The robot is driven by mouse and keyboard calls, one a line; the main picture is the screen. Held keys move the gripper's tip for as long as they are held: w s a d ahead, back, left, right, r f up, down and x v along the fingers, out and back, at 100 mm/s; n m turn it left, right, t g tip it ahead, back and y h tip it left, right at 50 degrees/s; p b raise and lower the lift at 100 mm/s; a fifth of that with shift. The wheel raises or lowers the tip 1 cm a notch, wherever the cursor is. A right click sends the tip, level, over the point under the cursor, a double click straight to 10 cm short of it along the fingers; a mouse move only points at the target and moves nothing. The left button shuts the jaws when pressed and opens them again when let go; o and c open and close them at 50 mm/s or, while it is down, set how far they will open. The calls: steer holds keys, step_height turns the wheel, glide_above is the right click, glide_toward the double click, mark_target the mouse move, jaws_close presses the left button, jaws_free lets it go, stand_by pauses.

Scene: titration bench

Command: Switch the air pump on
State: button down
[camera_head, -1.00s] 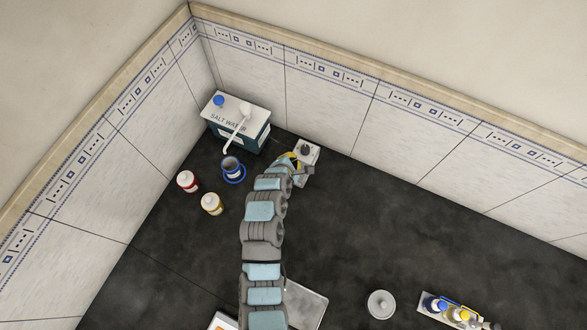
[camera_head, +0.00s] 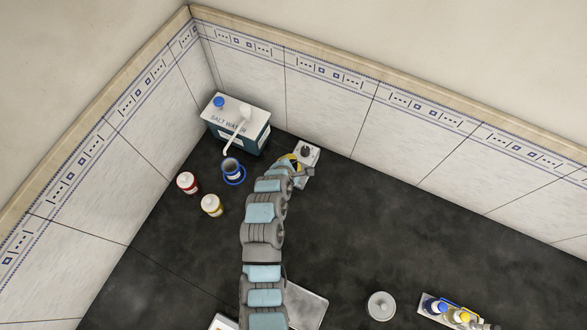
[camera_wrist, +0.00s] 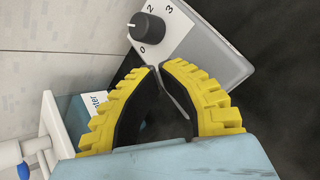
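The air pump (camera_head: 309,156) is a pale grey box at the back wall, right of the salt water container. Its round black knob (camera_wrist: 146,27) shows in the wrist view, with the digits 0, 2 and 3 around it. A white mark on the knob points left, on the side between 0 and 2. My gripper (camera_wrist: 160,67) has yellow ribbed fingers, and its tips are together with nothing seen between them. The tips are close to the pump's edge, below the knob in the wrist view. I cannot tell whether they touch the pump. In the head view my gripper partly covers the pump.
The salt water container (camera_head: 238,128) with a white spout stands left of the pump. A blue cup (camera_head: 233,170), a red-labelled jar (camera_head: 187,182) and a yellow-labelled jar (camera_head: 211,205) stand nearby.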

steer(key=shift+f, duration=0.55)
stand_by(0.9)
steer(key=shift+r+p, duration=0.15)
steer(key=shift+p, duration=0.2)
steer(key=shift+r+p, duration=0.45)
steer(key=shift+p, duration=0.2)
step_height(320, 180, up, 6)
steer(key=p, duration=0.6)
stand_by(0.3)
